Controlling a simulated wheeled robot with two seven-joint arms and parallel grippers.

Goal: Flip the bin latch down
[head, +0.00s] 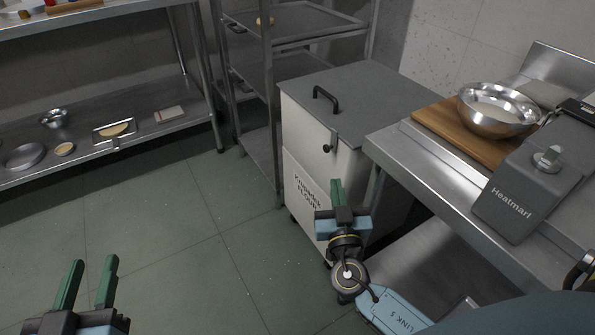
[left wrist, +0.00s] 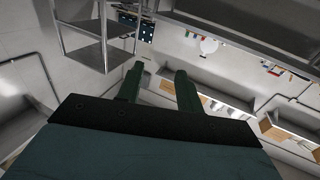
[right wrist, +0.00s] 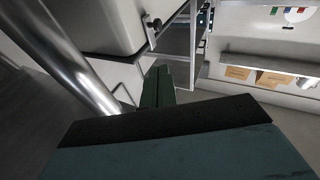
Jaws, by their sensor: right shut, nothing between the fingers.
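The latch also shows in the right wrist view (right wrist: 152,32). My right gripper (head: 337,186) is shut and empty, in front of the bin and below the latch, apart from it. In the right wrist view its green fingers (right wrist: 158,84) are together. My left gripper (head: 90,268) is open and empty, low at the left.
The steel table (head: 420,165) stands right of the bin, carrying a wooden board (head: 465,140), a metal bowl (head: 498,110) and a grey machine (head: 530,185). A table leg (right wrist: 80,65) is close to my right gripper. A rack (head: 262,160) stands behind left. Floor at left is clear.

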